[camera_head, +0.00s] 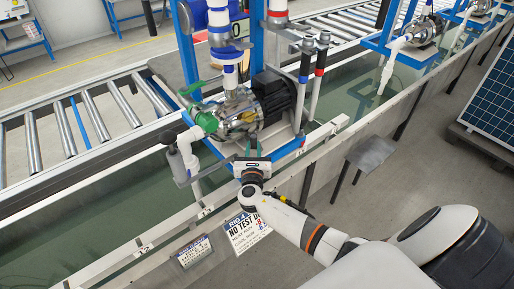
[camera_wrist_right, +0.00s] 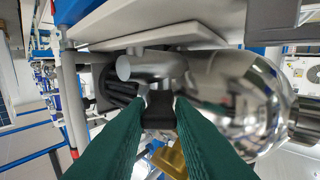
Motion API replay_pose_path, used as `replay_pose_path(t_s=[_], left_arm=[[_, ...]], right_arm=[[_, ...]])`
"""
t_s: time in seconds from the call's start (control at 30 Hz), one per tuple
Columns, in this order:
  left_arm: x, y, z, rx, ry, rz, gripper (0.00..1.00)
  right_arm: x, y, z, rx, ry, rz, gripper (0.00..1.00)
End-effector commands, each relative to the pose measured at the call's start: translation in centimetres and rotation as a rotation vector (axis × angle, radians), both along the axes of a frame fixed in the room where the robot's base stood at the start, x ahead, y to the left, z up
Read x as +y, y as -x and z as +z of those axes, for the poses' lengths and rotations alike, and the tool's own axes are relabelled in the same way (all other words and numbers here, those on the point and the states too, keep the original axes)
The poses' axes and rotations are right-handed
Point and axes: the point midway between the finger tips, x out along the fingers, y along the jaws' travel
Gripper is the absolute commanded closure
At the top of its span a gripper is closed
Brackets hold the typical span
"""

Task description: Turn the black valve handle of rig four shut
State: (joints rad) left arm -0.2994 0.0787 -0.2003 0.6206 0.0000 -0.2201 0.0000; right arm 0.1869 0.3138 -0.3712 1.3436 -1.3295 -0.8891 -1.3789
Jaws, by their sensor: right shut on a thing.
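My right gripper (camera_head: 253,150) reaches over the trough edge to the front of the pump rig. In the right wrist view its two green fingers (camera_wrist_right: 160,103) are shut on the black valve handle (camera_wrist_right: 158,94), with a fingertip on each side of it. A brass part (camera_wrist_right: 171,158) shows just below the handle, between the fingers. In the head view the gripper hides the handle. The shiny metal pump (camera_head: 235,114) with its black motor (camera_head: 273,95) stands just behind the gripper; its polished housing (camera_wrist_right: 235,100) fills the right of the wrist view. My left gripper is not in view.
A green valve handle (camera_head: 192,88) and green fitting (camera_head: 206,121) sit left of the pump. A white pipe (camera_head: 188,155) hangs close left of the gripper. A notice board (camera_head: 245,231) stands below my wrist. A grey stool (camera_head: 371,152) is to the right.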

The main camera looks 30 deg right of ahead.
Motion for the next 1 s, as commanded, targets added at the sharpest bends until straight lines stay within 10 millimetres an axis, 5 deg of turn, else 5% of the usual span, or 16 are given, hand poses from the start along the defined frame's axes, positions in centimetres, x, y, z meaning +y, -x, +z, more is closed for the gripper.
replay_pose_path(t_s=[0.5, 1.0], left_arm=[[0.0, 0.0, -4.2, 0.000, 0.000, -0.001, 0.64], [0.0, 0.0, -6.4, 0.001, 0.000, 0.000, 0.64]], right_arm=[[1.9, -2.1, -0.3, -0.002, -0.002, -0.442, 1.00], [2.1, -2.9, 0.0, -0.003, 0.001, -0.621, 1.00]])
